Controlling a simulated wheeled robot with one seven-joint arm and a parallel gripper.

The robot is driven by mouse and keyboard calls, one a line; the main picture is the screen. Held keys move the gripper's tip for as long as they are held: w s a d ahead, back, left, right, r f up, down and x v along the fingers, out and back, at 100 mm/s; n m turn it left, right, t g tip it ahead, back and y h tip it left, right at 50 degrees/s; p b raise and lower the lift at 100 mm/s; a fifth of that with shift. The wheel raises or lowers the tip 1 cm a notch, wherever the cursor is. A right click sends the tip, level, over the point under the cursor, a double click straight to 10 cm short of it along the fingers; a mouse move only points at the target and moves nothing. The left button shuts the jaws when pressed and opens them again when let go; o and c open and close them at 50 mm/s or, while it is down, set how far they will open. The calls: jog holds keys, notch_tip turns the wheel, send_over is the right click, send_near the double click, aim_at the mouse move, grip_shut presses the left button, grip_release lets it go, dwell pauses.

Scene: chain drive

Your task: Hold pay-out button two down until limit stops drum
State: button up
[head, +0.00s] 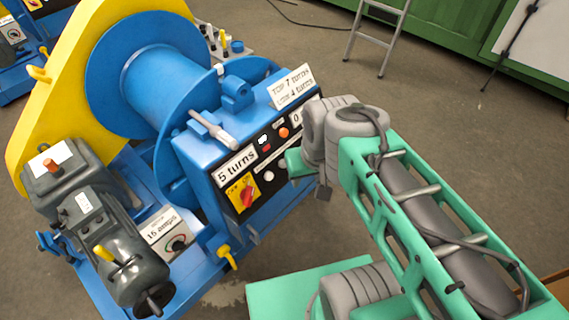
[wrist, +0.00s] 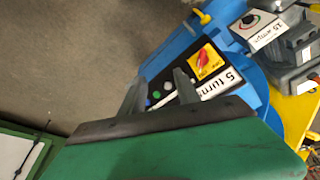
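A blue winch drum (head: 155,80) stands beside a black control panel (head: 245,200). The panel has a red rotary switch (head: 248,197) on a yellow plate, which also shows in the wrist view (wrist: 204,59). Two pale round buttons (head: 269,176) and an orange one (head: 284,132) sit on the panel. I cannot tell which is pay-out button two. My gripper (wrist: 160,76) is open and empty, its fingers apart in front of the panel. Contact cannot be told.
A "5 turns" label (head: 237,165) and a turns placard (head: 291,86) are on the winch. A grey motor (head: 110,240) and a 15 amps dial box (head: 172,240) stand at lower left. A ladder (head: 375,40) stands behind on open floor.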

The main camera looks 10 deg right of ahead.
jog(key=shift+c, duration=0.2)
grip_shut()
dwell(1.4)
